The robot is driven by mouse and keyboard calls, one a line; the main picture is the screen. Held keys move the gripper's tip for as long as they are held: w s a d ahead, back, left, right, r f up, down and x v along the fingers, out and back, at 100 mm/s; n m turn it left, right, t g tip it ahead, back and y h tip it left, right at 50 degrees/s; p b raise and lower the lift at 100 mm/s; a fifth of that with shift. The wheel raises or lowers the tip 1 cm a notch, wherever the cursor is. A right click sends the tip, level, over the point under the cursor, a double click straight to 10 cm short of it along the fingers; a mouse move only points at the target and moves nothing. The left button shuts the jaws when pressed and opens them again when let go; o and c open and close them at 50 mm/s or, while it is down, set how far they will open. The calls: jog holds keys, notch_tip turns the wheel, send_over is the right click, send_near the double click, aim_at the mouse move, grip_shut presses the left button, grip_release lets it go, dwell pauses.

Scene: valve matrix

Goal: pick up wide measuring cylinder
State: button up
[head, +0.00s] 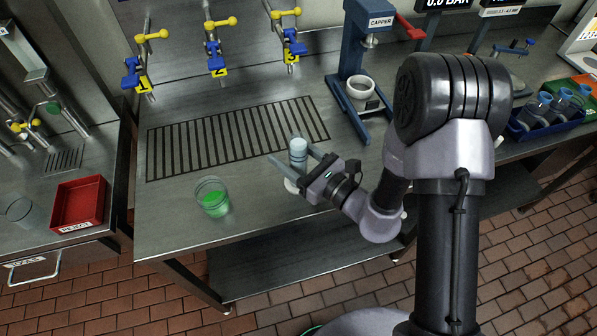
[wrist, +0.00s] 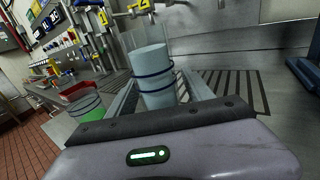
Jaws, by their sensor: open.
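A pale blue cylinder with dark bands (head: 298,152), which I take as the wide measuring cylinder, stands upright near the front of the steel bench. It also shows in the wrist view (wrist: 152,75). My gripper (head: 291,156) is open, with one finger on each side of the cylinder. The fingers hide part of its lower body, and I cannot tell whether either finger touches it. A clear glass holding green liquid (head: 212,198) stands apart on the bench to the left. It also shows in the wrist view (wrist: 87,123).
A slotted drain grate (head: 225,138) lies behind the cylinder. Numbered yellow-handled valves (head: 216,60) stand along the back. A blue capper press (head: 355,75) stands to the right. A red tray (head: 78,203) is on the left bench.

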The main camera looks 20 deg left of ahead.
grip_shut()
dwell(1.4)
